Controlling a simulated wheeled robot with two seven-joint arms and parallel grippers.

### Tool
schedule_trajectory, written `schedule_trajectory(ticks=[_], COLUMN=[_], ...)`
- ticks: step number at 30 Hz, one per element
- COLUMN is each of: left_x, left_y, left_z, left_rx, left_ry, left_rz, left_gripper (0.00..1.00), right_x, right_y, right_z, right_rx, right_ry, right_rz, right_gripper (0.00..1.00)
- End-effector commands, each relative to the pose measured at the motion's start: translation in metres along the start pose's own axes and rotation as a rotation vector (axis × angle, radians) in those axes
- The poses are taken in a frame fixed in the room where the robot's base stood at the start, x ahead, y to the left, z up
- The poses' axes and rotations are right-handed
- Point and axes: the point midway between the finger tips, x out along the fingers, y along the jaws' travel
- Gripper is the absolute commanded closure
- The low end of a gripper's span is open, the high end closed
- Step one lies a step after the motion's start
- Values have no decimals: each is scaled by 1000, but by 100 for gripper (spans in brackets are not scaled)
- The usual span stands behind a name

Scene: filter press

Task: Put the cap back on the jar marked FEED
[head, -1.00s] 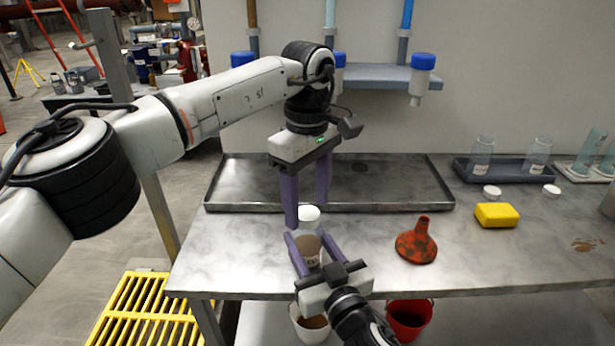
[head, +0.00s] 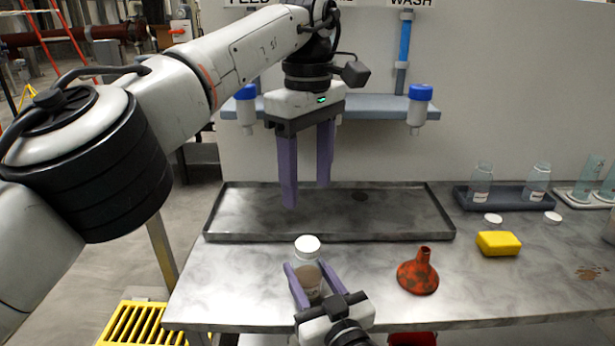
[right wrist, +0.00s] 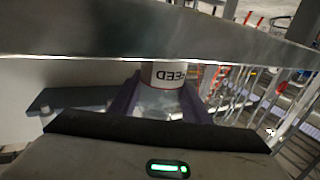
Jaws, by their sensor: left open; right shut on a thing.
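The jar (head: 308,283) stands upright at the front of the steel bench, with brownish contents. Its FEED label shows upside down in the right wrist view (right wrist: 168,75). A white cap (head: 307,245) sits on the jar's mouth and looks level; I cannot tell how tightly it is on. My right gripper (head: 306,270) is shut on the jar's body from the front, with a purple finger on each side. My left gripper (head: 307,196) is open and empty, in the air above the jar and in front of the wall, clear of the cap.
A shallow metal tray (head: 228,237) lies behind the jar. An orange-red funnel (head: 418,275) and a yellow block (head: 498,243) are to the right. Two loose white caps (head: 493,219) lie before a dark tray (head: 508,202) with two clear jars.

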Motion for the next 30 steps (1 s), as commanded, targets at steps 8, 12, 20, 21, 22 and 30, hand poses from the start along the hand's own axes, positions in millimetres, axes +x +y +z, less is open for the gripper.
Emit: schedule_trajectory(ticks=[8, 12, 20, 21, 22, 30], left_x=[0, 0, 0, 1, 1, 4], left_y=[0, 0, 0, 0, 0, 0], left_z=[0, 0, 0, 0, 0, 0], left_rx=[-1, -1, -1, -1, -1, -1], left_ry=[0, 0, 0, 0, 0, 0], left_rz=[0, 0, 0, 0, 0, 0], left_gripper=[42, 42, 42, 42, 42, 42], right_x=[0, 0, -25, -33, -39, -88], right_y=[0, 0, 0, 0, 0, 0], right_z=[0, 0, 2, 2, 2, 2], right_rx=[0, 0, 2, 2, 1, 1], right_ry=[0, 0, -2, -3, -3, -2], right_rz=[0, 0, -1, -1, 0, 0], right_gripper=[35, 35, 35, 35, 35, 35])
